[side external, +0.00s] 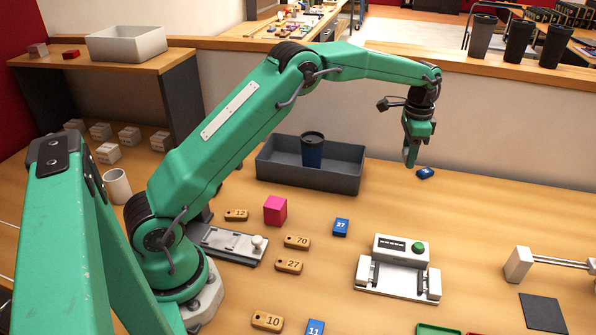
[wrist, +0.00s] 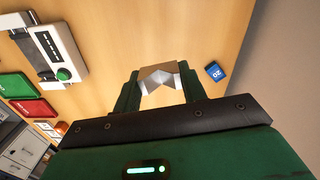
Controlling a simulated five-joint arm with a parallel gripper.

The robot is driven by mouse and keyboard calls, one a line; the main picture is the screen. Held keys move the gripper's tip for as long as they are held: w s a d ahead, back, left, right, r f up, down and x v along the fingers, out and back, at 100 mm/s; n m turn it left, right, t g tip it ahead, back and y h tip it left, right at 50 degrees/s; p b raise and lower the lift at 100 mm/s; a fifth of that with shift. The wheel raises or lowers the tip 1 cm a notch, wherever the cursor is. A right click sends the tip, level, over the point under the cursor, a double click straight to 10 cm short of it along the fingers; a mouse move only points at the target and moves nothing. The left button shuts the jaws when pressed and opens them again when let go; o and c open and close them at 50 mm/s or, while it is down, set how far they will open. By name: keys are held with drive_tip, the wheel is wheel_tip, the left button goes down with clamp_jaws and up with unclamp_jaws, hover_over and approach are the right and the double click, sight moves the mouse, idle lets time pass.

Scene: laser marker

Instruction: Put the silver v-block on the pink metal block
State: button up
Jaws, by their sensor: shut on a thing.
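The pink metal block (side external: 275,210) sits on the wooden table near the middle in the side view, in front of the grey tray. My gripper (side external: 411,158) hangs over the back right of the table, far to the right of the pink block and raised above the surface. In the wrist view my gripper (wrist: 159,72) is shut on the silver v-block (wrist: 157,82), whose V-shaped notch shows between the two green fingers. In the side view I cannot make out the v-block; the fingers seem to hide it. The pink block is not in the wrist view.
A grey tray (side external: 310,181) with a dark blue cup (side external: 312,150) stands behind the pink block. Wooden number tags (side external: 297,242) and a blue tag (side external: 341,227) lie around it. A white device (side external: 398,268) with a green button stands front right.

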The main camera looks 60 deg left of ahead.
drive_tip(key=s+d+r+m, duration=0.1)
drive_tip(key=s+r, duration=0.1)
drive_tip(key=s, duration=1.5)
drive_tip(key=s+d+r+m, duration=0.1)
drive_tip(key=s+r, duration=0.2)
drive_tip(key=s, duration=1.5)
drive_tip(key=shift+r, duration=0.25)
drive_tip(key=shift+a, duration=0.1)
hover_over(275, 202)
wheel_tip(275, 202, down, 7)
drive_tip(key=shift+f, duration=0.1)
drive_tip(key=shift+f, duration=1.9)
